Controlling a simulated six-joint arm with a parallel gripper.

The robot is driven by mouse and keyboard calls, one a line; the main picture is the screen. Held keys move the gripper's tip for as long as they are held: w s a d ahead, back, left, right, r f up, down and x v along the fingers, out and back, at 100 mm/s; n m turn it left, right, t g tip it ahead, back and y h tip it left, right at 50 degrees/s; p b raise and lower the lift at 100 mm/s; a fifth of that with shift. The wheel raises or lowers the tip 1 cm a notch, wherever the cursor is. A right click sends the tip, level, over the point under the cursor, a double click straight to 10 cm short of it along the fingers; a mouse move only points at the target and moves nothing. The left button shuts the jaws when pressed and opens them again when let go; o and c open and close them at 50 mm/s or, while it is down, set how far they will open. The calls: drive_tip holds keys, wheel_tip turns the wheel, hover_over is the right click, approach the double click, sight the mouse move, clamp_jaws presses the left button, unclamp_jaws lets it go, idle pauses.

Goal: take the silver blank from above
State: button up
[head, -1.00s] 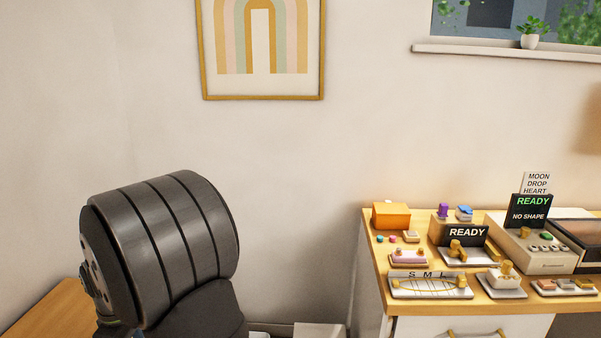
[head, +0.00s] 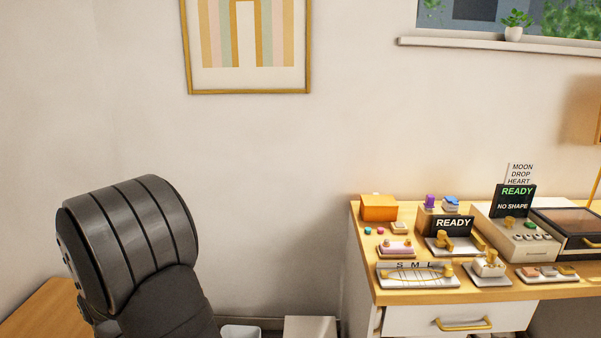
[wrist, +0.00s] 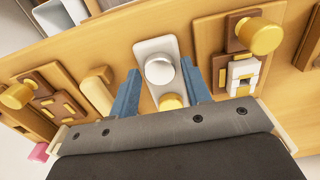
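In the wrist view a silver round piece (wrist: 158,70), which looks like the silver blank, sits on a pale tray (wrist: 143,50). A gold round piece (wrist: 170,102) is on the same tray, closer to my gripper's body. My gripper (wrist: 160,67) is open, with its blue fingers apart to the left and right of the tray and the silver piece between them in the picture. I see no contact, and the height gap is hard to judge. The head view does not show my gripper, and I cannot make out the silver piece there for certain.
In the wrist view a brown board with a gold knob (wrist: 259,36) stands right, another gold knob (wrist: 17,95) left, and a wooden bar (wrist: 98,90) near the left finger. In the head view the counter holds an orange box (head: 378,208), READY signs and several small fixtures.

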drive_tip(key=c, duration=0.6)
drive_tip(key=shift+o, duration=0.2)
drive_tip(key=shift+r, duration=3)
